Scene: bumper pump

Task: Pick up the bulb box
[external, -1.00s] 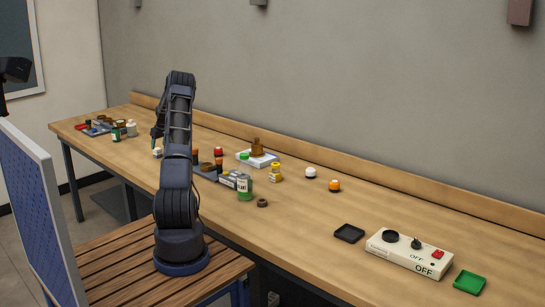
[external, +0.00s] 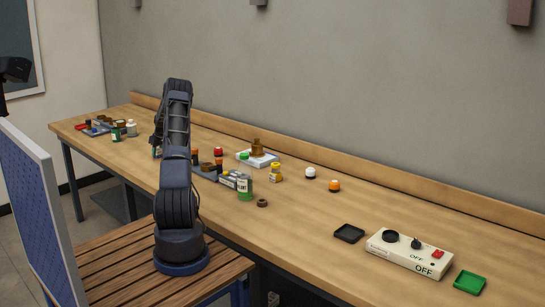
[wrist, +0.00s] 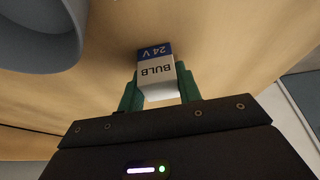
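The bulb box (wrist: 157,80) is a small white box with a blue band reading "24 V" and the word "BULB", upside down in the wrist view. My gripper (wrist: 158,78) has its two green fingers on either side of it, close against its sides with no clear gap. The gripper looks shut on the box. In the external view my gripper (external: 156,149) is low at the table on the far side of my arm, and the box there is mostly hidden. The box appears to be at the tabletop; I cannot see any lift.
A grey round object (wrist: 40,30) fills the wrist view's upper left. A white switch panel (external: 409,252) lies far right. Bottles and trays (external: 95,130) stand at far left.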

